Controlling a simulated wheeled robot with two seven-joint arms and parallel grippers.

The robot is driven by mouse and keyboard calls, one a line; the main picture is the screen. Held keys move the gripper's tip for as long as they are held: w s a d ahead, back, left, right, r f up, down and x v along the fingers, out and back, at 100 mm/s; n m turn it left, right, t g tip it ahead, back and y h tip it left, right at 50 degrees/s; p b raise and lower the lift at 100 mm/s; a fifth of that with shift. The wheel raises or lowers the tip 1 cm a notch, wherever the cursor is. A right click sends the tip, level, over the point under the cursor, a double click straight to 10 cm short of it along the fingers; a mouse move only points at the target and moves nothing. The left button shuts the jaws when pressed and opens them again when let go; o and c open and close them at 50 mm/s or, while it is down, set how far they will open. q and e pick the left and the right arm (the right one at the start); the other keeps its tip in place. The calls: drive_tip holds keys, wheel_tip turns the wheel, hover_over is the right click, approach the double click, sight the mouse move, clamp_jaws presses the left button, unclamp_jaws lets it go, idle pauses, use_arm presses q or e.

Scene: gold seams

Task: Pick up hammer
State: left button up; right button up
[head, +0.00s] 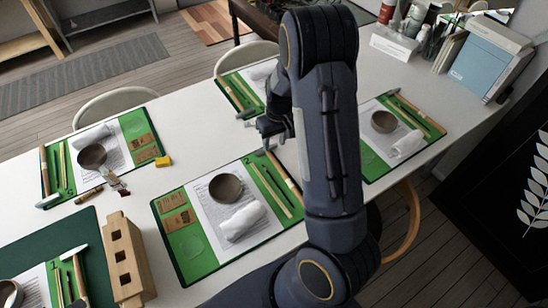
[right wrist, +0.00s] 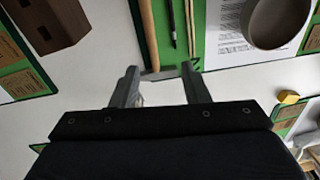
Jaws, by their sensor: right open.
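My right gripper (head: 272,126) hangs over the white table in the middle of the head view. In the right wrist view its two fingers (right wrist: 160,80) are apart with nothing clamped between them. A hammer lies just past the fingertips there, with a wooden handle (right wrist: 149,32) and a grey head (right wrist: 158,75) that spans the gap; I cannot tell how far below it is. Several hammers lie on the mats in the head view, one with a grey head at the lower left (head: 74,252). My left gripper is not in view.
Green mats carry paper, bowls (head: 225,187), sticks and white rolls (head: 243,221). A wooden block with holes (head: 126,258) stands at the lower left. A small yellow block (head: 163,161) lies near the left mat. A blue box (head: 487,60) and bottles stand at the back right.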

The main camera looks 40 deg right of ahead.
sight(274, 159)
drive_tip(key=shift+w+d+f+n+g+h, duration=0.2)
drive_tip(key=shift+w+d+f, duration=0.2)
drive_tip(key=shift+f, duration=0.25)
drive_tip(key=shift+w+d+f+n+g+h, duration=0.1)
drive_tip(key=shift+w+d+f+h, duration=0.15)
drive_tip(key=shift+w+f, duration=0.3)
drive_tip(key=f, duration=0.2)
drive_tip(key=f+p, duration=0.1)
drive_tip(key=f, duration=0.1)
drive_tip(key=f+p, duration=0.1)
drive_tip(key=f, duration=0.2)
drive_tip(key=shift+s+a, duration=0.3)
drive_tip(key=shift+a, duration=0.05)
drive_tip(key=shift+f, duration=0.5)
clamp_jaws()
